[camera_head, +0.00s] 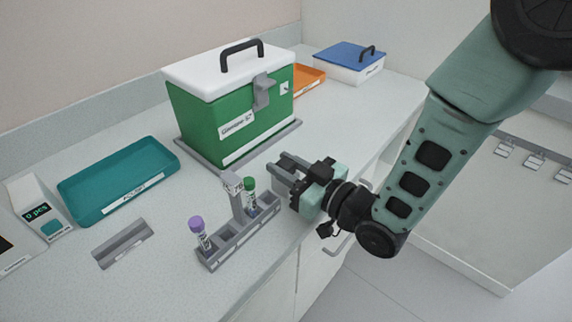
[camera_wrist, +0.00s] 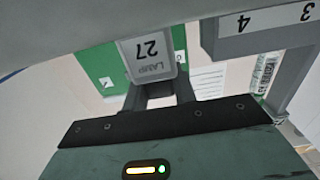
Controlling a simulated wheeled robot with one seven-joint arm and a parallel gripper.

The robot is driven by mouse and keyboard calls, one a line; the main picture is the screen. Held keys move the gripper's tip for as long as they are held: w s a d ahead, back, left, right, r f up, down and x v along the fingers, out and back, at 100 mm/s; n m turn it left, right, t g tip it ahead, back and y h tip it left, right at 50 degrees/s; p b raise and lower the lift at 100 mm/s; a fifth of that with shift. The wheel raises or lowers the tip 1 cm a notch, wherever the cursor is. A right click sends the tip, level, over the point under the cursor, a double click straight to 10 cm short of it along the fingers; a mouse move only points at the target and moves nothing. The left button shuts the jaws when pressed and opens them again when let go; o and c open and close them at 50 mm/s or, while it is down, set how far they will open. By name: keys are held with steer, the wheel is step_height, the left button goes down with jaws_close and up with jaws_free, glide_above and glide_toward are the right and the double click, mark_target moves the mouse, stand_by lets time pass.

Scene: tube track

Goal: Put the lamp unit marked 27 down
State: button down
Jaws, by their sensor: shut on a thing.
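The lamp unit (camera_wrist: 148,60), a small grey block marked LAMP 27, shows in the wrist view, its lettering upside down there. My gripper (camera_wrist: 160,88) is shut on it, with one dark finger on each side. In the head view my gripper (camera_head: 284,172) reaches over the bench at the right of the tube rack and in front of the green box. The lamp unit cannot be clearly told apart from the fingers there. Whether its underside touches anything is hidden.
The grey tube rack (camera_head: 238,240) holds a purple-capped tube (camera_head: 199,233) and a green-capped tube (camera_head: 250,194); a grey post (camera_head: 235,190) rises from it. The green box (camera_head: 215,122) stands close behind. A teal tray (camera_head: 120,180) and grey holder (camera_head: 122,243) lie left. The bench edge is near.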

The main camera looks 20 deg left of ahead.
steer(key=shift+f, duration=0.15)
steer(key=c, duration=1.1)
jaws_free()
steer(key=shift+r, duration=0.3)
steer(key=b+v, duration=0.2)
steer(key=v, duration=1)
steer(key=shift+f+b, duration=0.15)
steer(key=shift+b, duration=0.15)
